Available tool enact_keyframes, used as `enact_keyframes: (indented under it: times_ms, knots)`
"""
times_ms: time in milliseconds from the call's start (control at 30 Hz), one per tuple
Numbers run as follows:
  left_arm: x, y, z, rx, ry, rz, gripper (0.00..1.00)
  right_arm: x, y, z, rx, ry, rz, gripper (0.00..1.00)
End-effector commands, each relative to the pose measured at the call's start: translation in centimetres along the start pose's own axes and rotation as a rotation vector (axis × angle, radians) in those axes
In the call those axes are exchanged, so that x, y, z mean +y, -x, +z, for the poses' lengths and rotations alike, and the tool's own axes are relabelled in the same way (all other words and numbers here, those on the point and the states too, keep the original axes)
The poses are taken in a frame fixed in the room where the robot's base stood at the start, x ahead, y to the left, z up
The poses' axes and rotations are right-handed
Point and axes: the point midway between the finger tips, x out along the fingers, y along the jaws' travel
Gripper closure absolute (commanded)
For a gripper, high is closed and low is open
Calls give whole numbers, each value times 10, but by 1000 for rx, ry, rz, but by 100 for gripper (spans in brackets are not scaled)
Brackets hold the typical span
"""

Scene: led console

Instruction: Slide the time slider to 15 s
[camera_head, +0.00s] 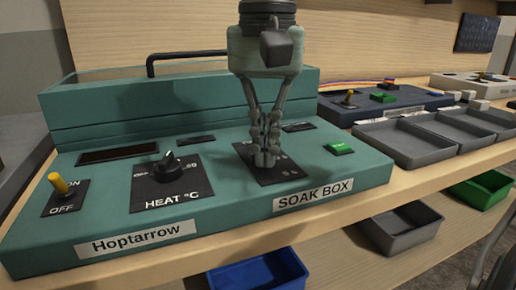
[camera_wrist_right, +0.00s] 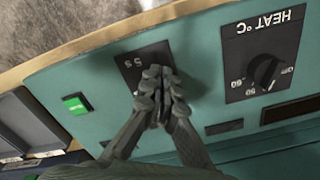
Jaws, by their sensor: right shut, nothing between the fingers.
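The teal Hoptarrow SOAK BOX console (camera_head: 220,205) stands on the wooden bench. Its dark slider plate (camera_head: 291,168) is right of the heat dial; the plate also shows in the right wrist view (camera_wrist_right: 130,62), with a "5 s" mark. My right gripper (camera_head: 265,158) points down over this plate, fingers shut together, with tips at or just above its surface. In the wrist view the gripper (camera_wrist_right: 158,100) covers much of the plate. The slider knob is hidden, so its setting and any contact cannot be told. My left gripper is not in view.
The console also has a yellow toggle (camera_head: 59,184) by "OFF", a black HEAT dial (camera_head: 168,167) and a green button (camera_head: 339,147). A black handle (camera_head: 186,58) rises behind. Grey trays (camera_head: 405,142) and another console (camera_head: 375,105) stand to the right.

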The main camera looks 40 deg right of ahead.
Motion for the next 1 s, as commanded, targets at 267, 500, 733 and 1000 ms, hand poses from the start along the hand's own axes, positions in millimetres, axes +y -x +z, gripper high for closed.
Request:
enact_keyframes:
  times_ms: [267,500,733,1000]
  knots:
    - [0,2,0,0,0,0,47,-3,1,-6,1,-1,0,100]
    - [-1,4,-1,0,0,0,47,-6,0,-10,0,-1,0,100]
    - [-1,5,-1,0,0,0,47,-9,1,-14,0,0,-1,100]
    - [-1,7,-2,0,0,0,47,-12,0,-20,0,0,0,100]
